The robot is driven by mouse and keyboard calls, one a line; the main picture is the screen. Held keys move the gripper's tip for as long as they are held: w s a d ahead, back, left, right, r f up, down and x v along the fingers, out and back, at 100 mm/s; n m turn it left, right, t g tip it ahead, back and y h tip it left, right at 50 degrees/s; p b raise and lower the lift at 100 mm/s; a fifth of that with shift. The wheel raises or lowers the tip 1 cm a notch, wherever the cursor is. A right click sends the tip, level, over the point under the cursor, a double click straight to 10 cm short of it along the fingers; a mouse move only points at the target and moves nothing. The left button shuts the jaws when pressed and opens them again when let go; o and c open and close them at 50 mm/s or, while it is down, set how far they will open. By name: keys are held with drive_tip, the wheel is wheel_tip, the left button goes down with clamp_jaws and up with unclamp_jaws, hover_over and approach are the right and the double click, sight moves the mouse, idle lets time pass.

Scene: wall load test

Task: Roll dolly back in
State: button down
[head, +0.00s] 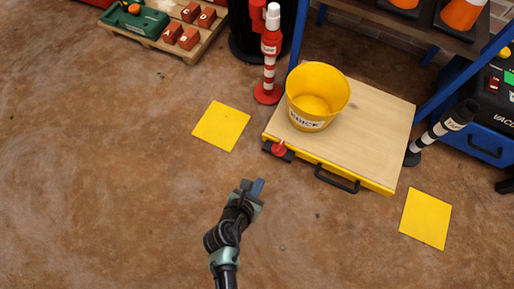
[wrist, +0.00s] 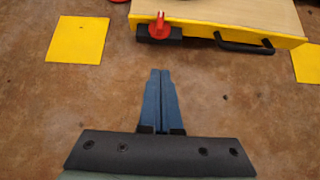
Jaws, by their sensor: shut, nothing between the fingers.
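The dolly (head: 365,125) is a flat wooden platform with a yellow front edge, standing partly under the blue-framed rack. A black handle (head: 337,180) sits on its front edge, and a red knob on a black block (head: 278,149) sits at its front left corner. A yellow bucket (head: 318,95) labelled BRICK stands upright on the dolly. In the wrist view the handle (wrist: 243,44) and red knob (wrist: 160,27) lie ahead, apart from my fingers. My gripper (head: 257,186) is shut and empty over the floor, in front of the dolly; its blue fingers (wrist: 161,72) touch each other.
Yellow floor squares lie left (head: 221,126) and right (head: 426,218) of the dolly. A red-and-white post (head: 269,60) stands behind left, a black-and-white post (head: 440,130) at right beside a blue machine (head: 485,140). A pallet with bricks (head: 185,30) is far left. The near floor is clear.

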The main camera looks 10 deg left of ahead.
drive_tip(key=b, duration=1)
approach(278, 154)
drive_tip(key=shift+x, duration=3.15)
drive_tip(key=shift+s+f, duration=0.15)
